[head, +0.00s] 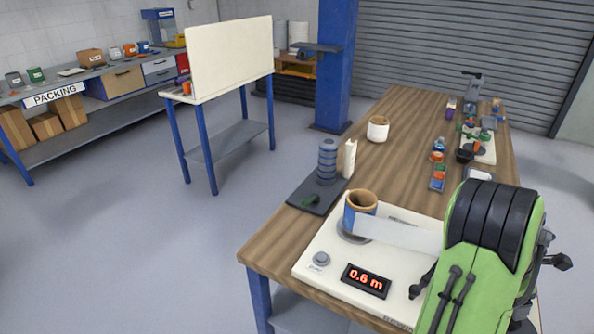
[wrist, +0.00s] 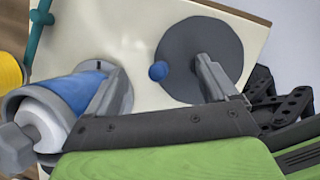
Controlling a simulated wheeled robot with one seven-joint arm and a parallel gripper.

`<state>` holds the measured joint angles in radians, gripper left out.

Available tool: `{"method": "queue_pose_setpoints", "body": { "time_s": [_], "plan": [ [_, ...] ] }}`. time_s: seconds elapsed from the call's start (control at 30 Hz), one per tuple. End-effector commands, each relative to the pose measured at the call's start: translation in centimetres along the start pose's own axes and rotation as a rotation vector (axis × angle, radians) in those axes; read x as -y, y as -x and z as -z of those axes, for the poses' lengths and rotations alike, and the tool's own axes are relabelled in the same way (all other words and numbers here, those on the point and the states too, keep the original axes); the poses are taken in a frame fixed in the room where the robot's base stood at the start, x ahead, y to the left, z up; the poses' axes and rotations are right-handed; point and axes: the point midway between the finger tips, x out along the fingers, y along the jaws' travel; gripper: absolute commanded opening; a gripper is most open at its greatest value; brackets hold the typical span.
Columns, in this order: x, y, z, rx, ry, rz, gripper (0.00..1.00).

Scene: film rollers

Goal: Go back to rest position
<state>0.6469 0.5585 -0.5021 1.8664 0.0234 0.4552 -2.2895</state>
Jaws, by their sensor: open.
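My gripper shows in the wrist view (wrist: 162,88) with its two grey fingers spread apart and nothing held between them. A grey disc (wrist: 180,60) with a small blue knob lies beyond the fingers on a cream plate. A blue cylinder (wrist: 75,93) in a grey ring is beside the left finger; I cannot tell whether they touch. In the head view, part of my green and black arm covers the right end of the cream winding machine (head: 318,248). A blue roll with a brown rim (head: 349,213) stands on it, with a white film strip (head: 400,234) running right. My fingertips are hidden there.
The machine's display (head: 366,280) reads 0.6 m. Behind it on the wooden table (head: 288,233) are a dark tray (head: 309,197) with stacked blue-grey rings and a white roll (head: 378,129). Small parts crowd the right. A blue pillar (head: 336,65) and packing bench (head: 115,105) stand beyond open floor.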

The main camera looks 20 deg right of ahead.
Motion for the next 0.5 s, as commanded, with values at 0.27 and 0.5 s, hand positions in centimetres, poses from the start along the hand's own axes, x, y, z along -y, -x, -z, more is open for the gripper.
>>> {"method": "queue_pose_setpoints", "body": {
  "time_s": [0.27, 0.5],
  "plan": [
    [1.0, 1.4, 8.2, -0.241, 0.059, 0.021, 0.96],
    [-1.4, 12.7, 13.5, -0.330, -0.281, -0.081, 0.96]
  ]
}}
